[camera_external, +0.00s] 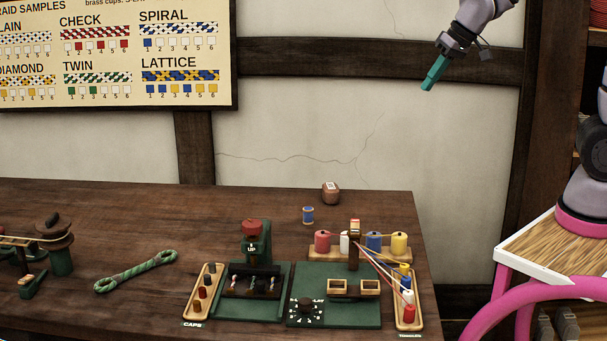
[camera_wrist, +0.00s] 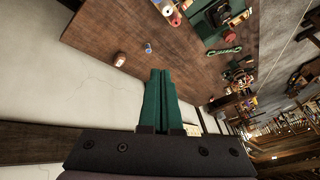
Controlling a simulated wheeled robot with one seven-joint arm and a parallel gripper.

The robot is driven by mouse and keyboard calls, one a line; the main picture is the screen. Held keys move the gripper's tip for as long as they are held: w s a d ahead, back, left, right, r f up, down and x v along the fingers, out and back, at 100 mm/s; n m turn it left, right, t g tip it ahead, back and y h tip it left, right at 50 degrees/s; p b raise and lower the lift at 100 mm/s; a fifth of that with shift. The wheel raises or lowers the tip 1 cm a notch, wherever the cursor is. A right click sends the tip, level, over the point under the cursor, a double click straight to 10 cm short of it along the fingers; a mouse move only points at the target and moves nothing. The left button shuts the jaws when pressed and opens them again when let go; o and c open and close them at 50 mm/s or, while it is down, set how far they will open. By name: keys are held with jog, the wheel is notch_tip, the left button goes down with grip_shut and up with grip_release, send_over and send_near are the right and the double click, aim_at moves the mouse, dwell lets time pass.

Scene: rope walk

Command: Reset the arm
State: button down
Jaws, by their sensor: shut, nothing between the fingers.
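My gripper (camera_external: 428,86) is raised high in front of the pale wall, well above the table and right of the sample board. Its green fingers point down and slightly left, with nothing near them. In the wrist view the two green fingers of my gripper (camera_wrist: 161,72) lie side by side, shut and empty. The wooden table (camera_external: 120,225) stands below and apart from the fingers.
The table holds a green base with a dial (camera_external: 306,304), a caps tray (camera_external: 190,306), a tokens tray (camera_external: 416,322), a spool rack (camera_external: 318,255), a blue spool (camera_external: 308,215) and a small brown pot (camera_external: 331,195). The air around my gripper is clear.

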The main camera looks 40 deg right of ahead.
jog(key=s+d+r+m+t, duration=0.1)
jog(key=s+d+r+m, duration=0.1)
jog(key=s+d, duration=0.3)
jog(key=s+d+r+m+t+h, duration=0.1)
jog(key=s+d+r+m, duration=0.1)
jog(key=s+d, duration=0.4)
jog(key=s+r, duration=0.1)
jog(key=s, duration=0.4)
jog(key=shift+w+a+r, duration=0.1)
dwell(1.9)
